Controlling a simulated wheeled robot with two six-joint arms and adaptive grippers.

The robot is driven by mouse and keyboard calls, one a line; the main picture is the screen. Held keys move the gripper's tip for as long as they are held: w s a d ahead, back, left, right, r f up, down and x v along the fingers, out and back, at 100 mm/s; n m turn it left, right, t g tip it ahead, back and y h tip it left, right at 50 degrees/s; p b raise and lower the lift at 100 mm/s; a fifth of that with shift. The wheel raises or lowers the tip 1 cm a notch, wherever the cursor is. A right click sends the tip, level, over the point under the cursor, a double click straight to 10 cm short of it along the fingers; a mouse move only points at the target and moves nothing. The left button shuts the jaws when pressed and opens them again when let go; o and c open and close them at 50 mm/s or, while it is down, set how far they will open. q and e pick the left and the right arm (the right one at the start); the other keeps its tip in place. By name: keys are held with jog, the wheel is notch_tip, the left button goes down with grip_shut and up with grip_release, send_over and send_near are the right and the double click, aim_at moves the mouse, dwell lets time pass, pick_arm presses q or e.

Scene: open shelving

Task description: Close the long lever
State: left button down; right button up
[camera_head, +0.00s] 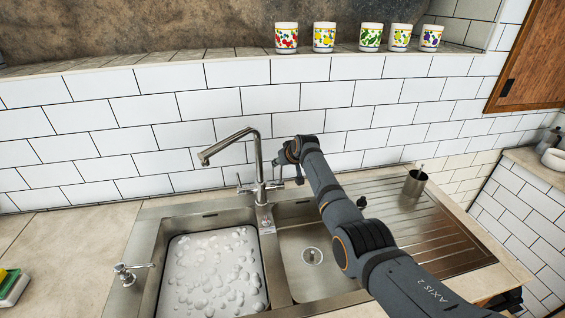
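A chrome tap (259,165) with a tall, bent spout stands behind the sink, its spout pointing left. A small handle (241,186) sticks out on the left side of its base. Another handle (277,183) shows on the right side, close to my gripper and partly hidden. I cannot tell which one is the long lever. My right gripper (281,168) is just right of the tap column, above the right handle. Whether it touches the handle, and whether its fingers are open or shut, is too small to tell. My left gripper is out of view.
The left basin (163,290) holds foamy water; the right basin (330,292) looks empty. A metal cup (415,184) stands on the drainboard (440,228). A chrome fitting (125,273) is left of the sink. Several patterned mugs (324,37) stand on the ledge. The left counter (60,245) is mostly clear.

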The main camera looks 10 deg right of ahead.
jog(key=v, duration=1.2)
